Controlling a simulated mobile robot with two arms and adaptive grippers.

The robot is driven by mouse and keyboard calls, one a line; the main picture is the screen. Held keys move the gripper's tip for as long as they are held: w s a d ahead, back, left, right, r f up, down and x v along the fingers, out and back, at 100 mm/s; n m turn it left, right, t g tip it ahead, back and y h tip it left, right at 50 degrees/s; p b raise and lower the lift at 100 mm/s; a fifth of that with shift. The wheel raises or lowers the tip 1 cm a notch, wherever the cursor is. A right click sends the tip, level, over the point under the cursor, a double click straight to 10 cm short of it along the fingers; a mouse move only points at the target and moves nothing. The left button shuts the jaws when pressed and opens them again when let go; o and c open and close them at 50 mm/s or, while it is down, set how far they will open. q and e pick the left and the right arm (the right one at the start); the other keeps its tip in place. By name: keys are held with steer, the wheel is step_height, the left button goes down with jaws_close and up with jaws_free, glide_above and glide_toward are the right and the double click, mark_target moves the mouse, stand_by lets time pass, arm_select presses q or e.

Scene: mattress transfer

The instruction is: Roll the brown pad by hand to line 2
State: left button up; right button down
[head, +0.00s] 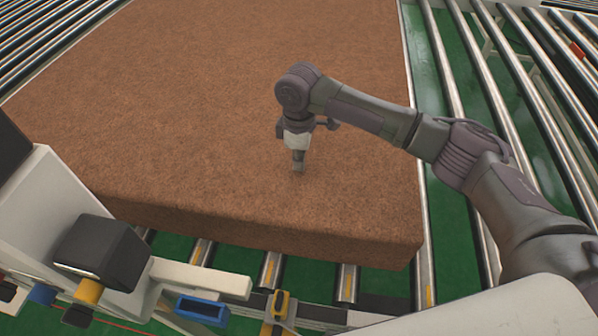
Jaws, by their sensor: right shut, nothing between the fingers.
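The brown pad (190,110) is a large, thick rectangular slab with a rough surface. It lies flat on a roller conveyor and fills the middle of the head view, running out of the top of the picture. My right arm reaches in from the right over the pad. My right gripper (298,168) points down at the pad's top, near its front right part. It is shut with nothing in it, and its tips are at or very near the surface; I cannot tell whether they touch. My left gripper is not in view.
Metal rollers (348,283) show under the pad's front edge, above a green floor (470,120). More roller lines run along the right side and at the top left. A white machine frame (60,200) with a black block (100,248) stands at the front left.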

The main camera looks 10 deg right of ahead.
steer(key=shift+f, duration=0.3)
stand_by(0.5)
steer(key=shift+f, duration=0.9)
steer(key=shift+s+f, duration=0.2)
steer(key=shift+s, duration=0.05)
stand_by(0.8)
steer(key=shift+d, duration=0.1)
